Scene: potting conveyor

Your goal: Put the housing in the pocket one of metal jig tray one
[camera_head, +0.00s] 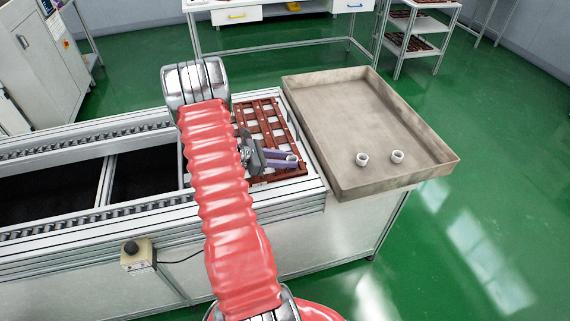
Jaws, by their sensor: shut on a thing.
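The reddish-brown jig tray (290,121) with open square pockets lies on the conveyor's right end. My gripper (291,160) is over the near part of this tray, its purple-grey fingers pointing right. It is shut on a small whitish part, apparently a housing (291,157), which shows only slightly between the fingertips. I cannot tell whether the housing is touching the tray or above it. My red-sleeved arm hides the tray's left side, and I cannot tell which pocket is pocket one.
A large beige bin (347,104) stands right of the jig tray, with two white ring-shaped housings (362,159) (397,157) near its front. A control box (137,253) is on the conveyor's front. A bench (285,45) and a shelf cart (420,30) stand behind. Green floor is clear at right.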

